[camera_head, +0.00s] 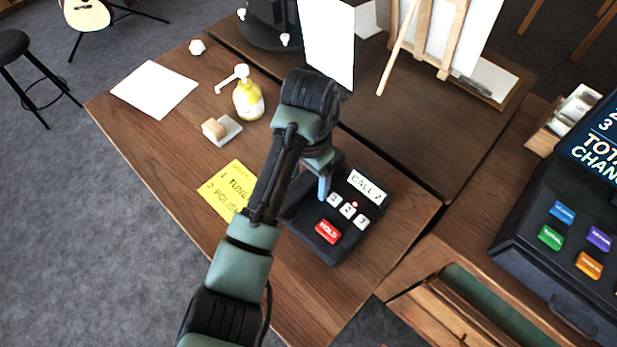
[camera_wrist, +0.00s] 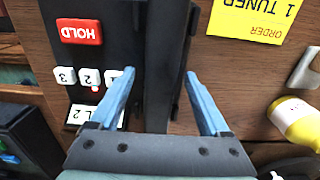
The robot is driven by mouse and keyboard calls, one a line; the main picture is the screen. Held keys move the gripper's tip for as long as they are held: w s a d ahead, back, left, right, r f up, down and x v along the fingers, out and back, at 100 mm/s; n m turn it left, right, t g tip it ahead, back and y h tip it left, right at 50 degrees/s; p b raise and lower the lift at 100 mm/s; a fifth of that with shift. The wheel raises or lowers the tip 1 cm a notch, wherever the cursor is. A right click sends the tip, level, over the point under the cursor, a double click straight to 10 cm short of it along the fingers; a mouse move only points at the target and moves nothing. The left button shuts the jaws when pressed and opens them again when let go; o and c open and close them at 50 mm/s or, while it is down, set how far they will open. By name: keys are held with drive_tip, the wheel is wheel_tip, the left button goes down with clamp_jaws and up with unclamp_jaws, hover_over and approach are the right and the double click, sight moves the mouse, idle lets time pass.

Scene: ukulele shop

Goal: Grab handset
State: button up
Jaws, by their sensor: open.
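The desk phone (camera_head: 325,247) is black, with a red HOLD key, white number keys and a small "CALL 2" screen, and sits on the wooden desk. Its dark handset (camera_wrist: 163,45) runs lengthwise beside the keys in the wrist view. In the head view my arm and gripper hide much of the handset. My gripper (camera_wrist: 159,74) is open, with one blue finger on each side of the handset in the picture. I cannot tell whether the fingers touch it. In the head view my gripper (camera_head: 323,188) points down over the phone.
A yellow note (camera_head: 227,190) lies left of the phone. A yellow pump bottle (camera_head: 248,100), a small block on a pad (camera_head: 222,130) and white paper (camera_head: 154,90) lie farther back. A cash register (camera_head: 570,230) stands right. An easel (camera_head: 440,40) stands behind.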

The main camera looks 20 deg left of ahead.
clamp_jaws()
idle(0.3)
drive_tip(key=shift+r, duration=0.1)
